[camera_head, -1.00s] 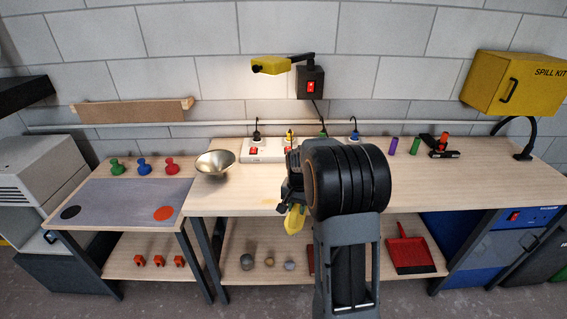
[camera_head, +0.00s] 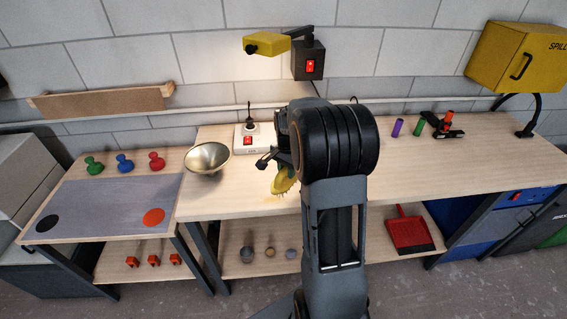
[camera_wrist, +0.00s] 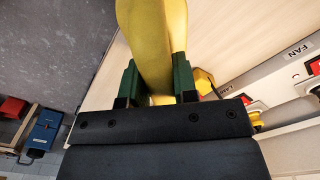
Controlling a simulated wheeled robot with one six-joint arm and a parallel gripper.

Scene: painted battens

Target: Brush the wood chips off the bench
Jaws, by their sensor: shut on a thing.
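My gripper (camera_wrist: 157,80) is shut on the yellow brush (camera_wrist: 150,35), with a green finger on each side of it. In the head view the brush (camera_head: 285,183) hangs tilted below my wrist, over the front part of the wooden bench (camera_head: 420,180). Dark bristles show along its lower edge. A small pale yellow patch (camera_head: 271,198) lies on the bench just under the brush; I cannot make out single wood chips. I cannot tell if the bristles touch the bench. My arm hides the middle of the bench.
Purple (camera_head: 397,127) and green (camera_head: 417,128) cylinders stand at the back right. A red dustpan (camera_head: 408,232) lies on the lower shelf. The right front of the bench is clear.

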